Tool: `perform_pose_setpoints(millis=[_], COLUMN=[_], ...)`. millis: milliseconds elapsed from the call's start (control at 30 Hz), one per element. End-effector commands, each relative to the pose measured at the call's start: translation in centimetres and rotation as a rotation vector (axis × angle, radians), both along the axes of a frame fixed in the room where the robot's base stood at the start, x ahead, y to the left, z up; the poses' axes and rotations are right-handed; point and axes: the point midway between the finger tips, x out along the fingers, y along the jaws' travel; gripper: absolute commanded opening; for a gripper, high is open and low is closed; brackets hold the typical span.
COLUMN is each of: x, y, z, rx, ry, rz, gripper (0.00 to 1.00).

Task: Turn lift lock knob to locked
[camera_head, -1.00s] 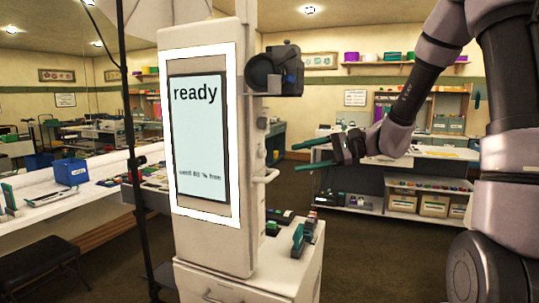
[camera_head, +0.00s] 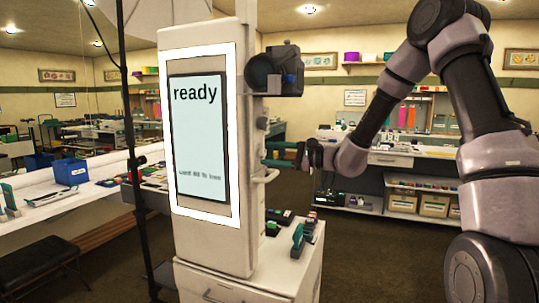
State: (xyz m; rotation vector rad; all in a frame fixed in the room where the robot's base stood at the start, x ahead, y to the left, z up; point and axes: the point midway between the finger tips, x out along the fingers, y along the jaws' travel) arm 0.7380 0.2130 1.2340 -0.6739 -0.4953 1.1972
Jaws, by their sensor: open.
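A tall beige booth column (camera_head: 205,259) stands left of centre, with a lit screen reading "ready" (camera_head: 199,135) on its front. Small fittings run down its right side. A small round grey knob-like fitting (camera_head: 262,123) sits below the camera; I cannot tell whether it is the lift lock knob or read its setting. My gripper (camera_head: 268,154) points left at this side, below that fitting and above a pale bar handle (camera_head: 267,177).
A black camera (camera_head: 275,71) juts from the column above my gripper. A white cabinet (camera_head: 300,262) with small items on top stands below. A dark stand pole (camera_head: 133,150) is at the left, and a long worktable (camera_head: 60,210) is behind it. Floor at the right is open.

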Motion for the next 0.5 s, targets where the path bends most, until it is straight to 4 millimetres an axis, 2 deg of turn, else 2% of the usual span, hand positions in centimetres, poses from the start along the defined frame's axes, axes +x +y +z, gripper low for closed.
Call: perform_pose_setpoints(millis=[133, 400, 467, 500], x=[0.26, 0.29, 0.28, 0.28], y=[0.84, 0.94, 0.93, 0.93], z=[0.04, 0.04, 0.04, 0.04], rx=[0.0, 0.0, 0.0, 0.0], ry=[-0.001, -0.001, -0.001, -0.001], rz=[0.0, 0.0, 0.0, 0.0], gripper=[0.67, 0.67, 0.44, 0.29])
